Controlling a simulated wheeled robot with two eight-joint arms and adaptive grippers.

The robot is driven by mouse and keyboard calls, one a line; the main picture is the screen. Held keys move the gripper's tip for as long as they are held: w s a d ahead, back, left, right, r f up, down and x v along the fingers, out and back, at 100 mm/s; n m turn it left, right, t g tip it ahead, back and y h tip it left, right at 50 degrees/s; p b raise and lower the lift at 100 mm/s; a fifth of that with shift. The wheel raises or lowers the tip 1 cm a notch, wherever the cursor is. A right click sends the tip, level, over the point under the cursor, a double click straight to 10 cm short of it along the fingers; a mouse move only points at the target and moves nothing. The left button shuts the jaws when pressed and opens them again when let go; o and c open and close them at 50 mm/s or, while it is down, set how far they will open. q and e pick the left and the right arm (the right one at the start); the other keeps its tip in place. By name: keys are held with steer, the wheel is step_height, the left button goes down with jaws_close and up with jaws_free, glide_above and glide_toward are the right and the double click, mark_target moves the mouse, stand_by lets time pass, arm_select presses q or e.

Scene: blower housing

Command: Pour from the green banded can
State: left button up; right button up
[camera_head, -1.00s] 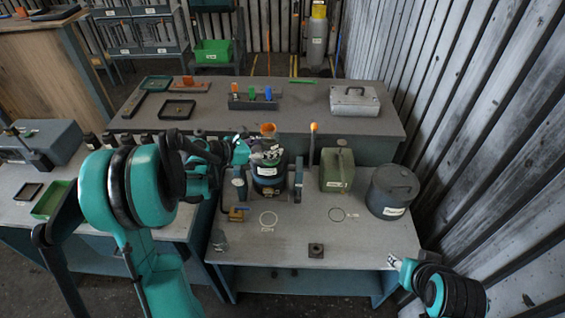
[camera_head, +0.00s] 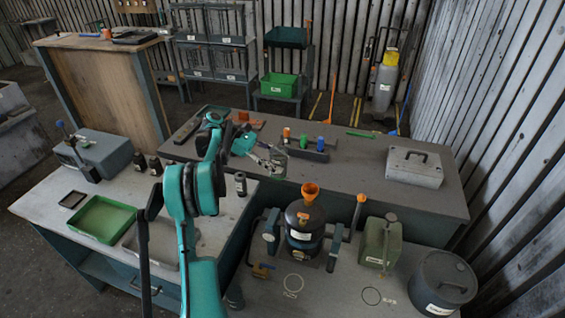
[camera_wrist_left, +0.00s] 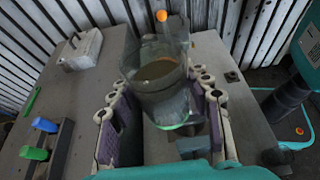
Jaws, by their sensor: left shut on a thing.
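My left gripper (camera_head: 268,160) is shut on a see-through can (camera_wrist_left: 160,80) with a green band low on it. The wrist view shows brownish contents inside the can, between the two finger pads. In the head view the can (camera_head: 279,162) is small and hard to make out, above the back bench. Its exact tilt cannot be told. The dark round blower housing (camera_head: 304,230), with an orange funnel (camera_head: 309,192) on top, stands on the front bench. The gripper is behind and left of the funnel, apart from it. My right gripper is out of view.
A green canister (camera_head: 380,243) and a dark lidded drum (camera_head: 442,283) stand right of the housing. A rack with coloured pegs (camera_head: 303,150) and a grey case (camera_head: 415,167) are on the back bench. A green tray (camera_head: 103,220) lies on the left bench.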

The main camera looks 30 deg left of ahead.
arm_select(q)
steer(key=shift+d, duration=0.2)
steer(key=shift+w+d+f+y, duration=0.2)
steer(key=shift+d+f+y, duration=0.15)
steer(key=shift+d+y, duration=0.05)
steer(key=d+f+y, duration=0.1)
steer(key=d, duration=0.1)
steer(key=w+d+f+g+y+p, duration=0.1)
steer(key=d+f+y, duration=0.1)
steer(key=shift+d+f, duration=0.1)
steer(key=shift+d, duration=0.05)
stand_by(0.7)
steer(key=shift+d+f+y+p, duration=0.1)
steer(key=shift+f+y+p, duration=0.2)
steer(key=shift+f+y, duration=0.15)
